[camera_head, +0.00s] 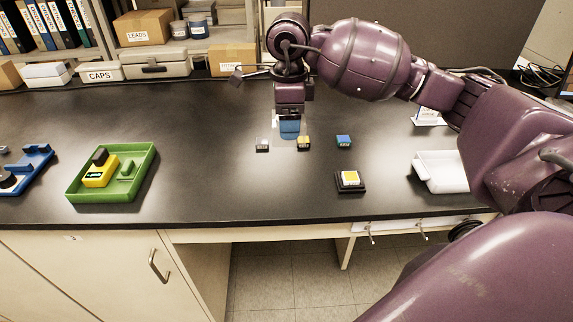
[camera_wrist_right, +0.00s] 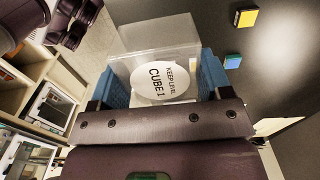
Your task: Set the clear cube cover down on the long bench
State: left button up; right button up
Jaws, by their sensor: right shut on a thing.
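My right gripper (camera_head: 289,127) hangs over the back half of the long bench (camera_head: 215,185), pointing down. In the wrist view its blue fingers (camera_wrist_right: 207,85) are shut on the clear cube cover (camera_wrist_right: 150,40). The cover is a see-through box with a white oval label reading "KEEP LEVEL CUBE 1". In the head view the cover is barely visible at the fingers, and I cannot tell whether it touches the bench. My left gripper is not in view.
Close to the gripper stand small grey (camera_head: 262,145), yellow (camera_head: 304,143) and blue (camera_head: 344,141) blocks. A yellow-topped block sits on a black base (camera_head: 350,187). A green tray (camera_head: 75,187) is left, a white tray (camera_head: 440,172) right. The bench between green tray and blocks is clear.

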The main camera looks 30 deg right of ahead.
notch_tip(320, 180, down, 15)
jog(key=shift+r, duration=0.2)
dwell(0.3)
jog(key=shift+a, duration=0.1)
jog(key=shift+f+b, duration=0.15)
jog(key=shift+b, duration=0.15)
jog(key=o, duration=0.9)
jog(key=shift+c, duration=0.2)
jog(key=shift+o, duration=0.2)
notch_tip(320, 180, up, 12)
jog(key=shift+r, duration=0.2)
